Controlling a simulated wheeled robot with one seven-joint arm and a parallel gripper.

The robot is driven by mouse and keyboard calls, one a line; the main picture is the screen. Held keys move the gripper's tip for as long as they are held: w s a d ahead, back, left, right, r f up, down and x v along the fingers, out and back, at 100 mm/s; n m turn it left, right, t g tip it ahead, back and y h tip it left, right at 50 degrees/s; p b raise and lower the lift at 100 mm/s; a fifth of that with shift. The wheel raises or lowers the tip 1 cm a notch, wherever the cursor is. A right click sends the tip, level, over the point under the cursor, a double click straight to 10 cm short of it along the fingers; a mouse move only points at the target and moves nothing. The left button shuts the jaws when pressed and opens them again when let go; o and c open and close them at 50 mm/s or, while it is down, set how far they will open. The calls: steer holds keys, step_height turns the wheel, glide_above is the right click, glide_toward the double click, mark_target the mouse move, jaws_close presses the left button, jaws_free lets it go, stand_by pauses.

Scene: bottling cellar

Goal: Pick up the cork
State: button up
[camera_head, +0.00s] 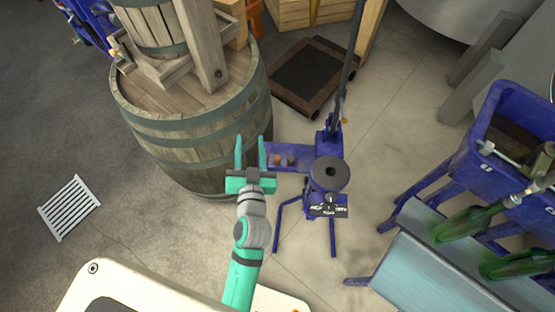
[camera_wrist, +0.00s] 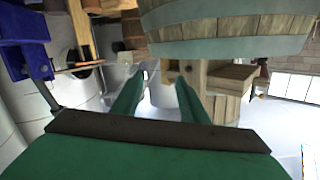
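Two small brown pieces that look like corks, one (camera_head: 278,159) and another (camera_head: 291,161), sit upright on the blue shelf (camera_head: 308,153) of the corking machine in the head view. They are too small to make out in detail. My gripper (camera_head: 250,142) is open and empty, just left of the shelf and in front of the big barrel in that view. In the wrist view my gripper (camera_wrist: 158,84) shows two green fingers spread apart with nothing between them. I cannot make out a cork in the wrist view.
A large barrel (camera_head: 185,130) stands left of the shelf. The blue corking machine (camera_head: 329,174) has a tall dark lever. A blue bench with green bottles (camera_head: 468,222) is at right. A floor grate (camera_head: 69,208) lies left, and a dark wooden dolly (camera_head: 312,75) behind.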

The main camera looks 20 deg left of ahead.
steer(key=w+a+r+n+g+y, duration=0.25)
steer(key=a+r+n+g, duration=0.25)
steer(key=a+n, duration=0.3)
steer(key=w+a+r+n+g+y, duration=0.2)
steer(key=a+r+n+g+y, duration=0.25)
steer(key=a+n, duration=0.4)
steer(key=d+f+n+g+h, duration=0.25)
steer(key=d+h, duration=0.25)
steer(key=d, duration=0.3)
steer(key=d+f+n+g+h, duration=0.1)
steer(key=d+f+n+h, duration=0.3)
steer(key=d, duration=0.3)
steer(key=d+f+n+g+h, duration=0.25)
steer(key=d+n+h, duration=0.2)
steer(key=d, duration=0.35)
steer(key=shift+m+t+h, duration=0.25)
steer(key=shift+m, duration=0.1)
steer(key=f, duration=0.6)
steer(key=shift+s+f, duration=0.1)
steer(key=shift+s, duration=0.1)
step_height(320, 180, down, 3)
steer(key=shift+d+f, duration=0.1)
steer(key=shift+f, duration=0.1)
steer(key=shift+d+f, duration=0.1)
steer(key=shift+f, duration=0.35)
steer(key=shift+s, duration=0.1)
jaws_close()
